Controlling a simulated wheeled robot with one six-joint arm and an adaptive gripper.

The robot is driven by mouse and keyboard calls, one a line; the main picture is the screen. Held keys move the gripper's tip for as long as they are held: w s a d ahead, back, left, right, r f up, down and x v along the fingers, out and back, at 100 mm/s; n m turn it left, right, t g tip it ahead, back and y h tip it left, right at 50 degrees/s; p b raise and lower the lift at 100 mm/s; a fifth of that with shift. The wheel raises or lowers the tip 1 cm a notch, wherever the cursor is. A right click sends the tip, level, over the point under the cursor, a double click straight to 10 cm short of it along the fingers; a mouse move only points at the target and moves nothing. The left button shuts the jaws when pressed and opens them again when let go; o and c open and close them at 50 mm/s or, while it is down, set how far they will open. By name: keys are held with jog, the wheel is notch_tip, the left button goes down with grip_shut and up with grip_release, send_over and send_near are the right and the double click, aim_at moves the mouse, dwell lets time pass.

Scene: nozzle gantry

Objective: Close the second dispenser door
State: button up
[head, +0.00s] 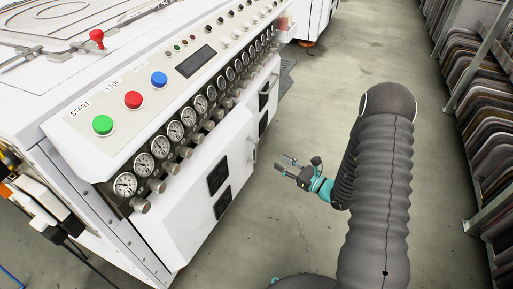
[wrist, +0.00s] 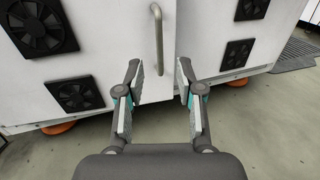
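The front of a white machine has a door panel (wrist: 105,30) with two black fan grilles and a vertical metal handle (wrist: 155,40) near its right edge. The handle also shows in the head view (head: 254,150). A second white panel (wrist: 207,35) with fans adjoins it on the right, with a vertical seam between them. No label shows which is the second dispenser door, and I cannot tell whether either panel stands slightly ajar. My gripper (wrist: 160,82) is open and empty, apart from the handle and in front of it. It also shows in the head view (head: 284,164), right of the machine.
Above the panels are a row of gauges (head: 189,116) and green (head: 103,125), red (head: 133,100) and blue (head: 159,79) buttons. Racks of stacked panels (head: 490,130) line the right. The floor (head: 330,80) between is clear. A dark grate (wrist: 297,54) lies at the machine's far right.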

send_over(257, 161)
jog(key=shift+w+a+p, duration=0.1)
jog(key=shift+w+p, duration=0.2)
jog(key=shift+p, duration=0.05)
grip_shut()
dwell(0.3)
